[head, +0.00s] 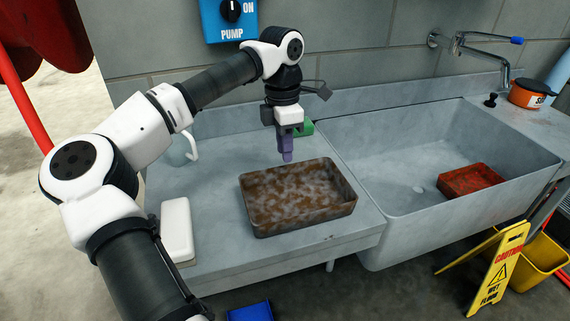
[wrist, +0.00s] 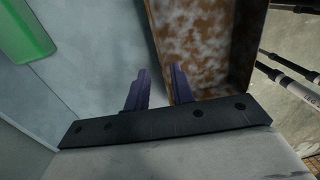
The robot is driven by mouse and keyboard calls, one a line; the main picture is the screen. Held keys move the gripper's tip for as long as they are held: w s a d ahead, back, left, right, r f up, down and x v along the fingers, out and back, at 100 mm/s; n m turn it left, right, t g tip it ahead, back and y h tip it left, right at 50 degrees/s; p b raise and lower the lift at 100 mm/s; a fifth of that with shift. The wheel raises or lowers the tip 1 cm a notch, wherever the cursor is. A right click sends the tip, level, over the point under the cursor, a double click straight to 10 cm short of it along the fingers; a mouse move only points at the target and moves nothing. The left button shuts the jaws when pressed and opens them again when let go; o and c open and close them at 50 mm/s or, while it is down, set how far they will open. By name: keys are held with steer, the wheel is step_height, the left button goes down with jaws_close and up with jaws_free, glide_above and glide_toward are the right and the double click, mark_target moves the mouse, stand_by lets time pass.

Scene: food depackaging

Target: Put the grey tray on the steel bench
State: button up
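A shallow rectangular tray, grey with heavy brown staining (head: 262,216), sits on the steel bench (head: 222,150), left of the sink. It is the only tray with grey showing. Its inside and one wall fill the upper middle of the wrist view (wrist: 200,45). My gripper (head: 287,158) points down at the tray's far rim. In the wrist view its two purple fingers (wrist: 160,72) are apart, with the tray's wall edge between them in the picture. I cannot tell whether they touch it or how far down they reach.
A red tray (head: 470,180) lies in the sink basin (head: 380,165). A white block (head: 177,228) is at the bench's left front. A green item (head: 303,128) stands behind my gripper. An orange pot (head: 530,94) and tap (head: 480,50) are beyond the sink.

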step_height(320, 180, up, 6)
steer(key=shift+w+r, duration=0.25)
stand_by(0.5)
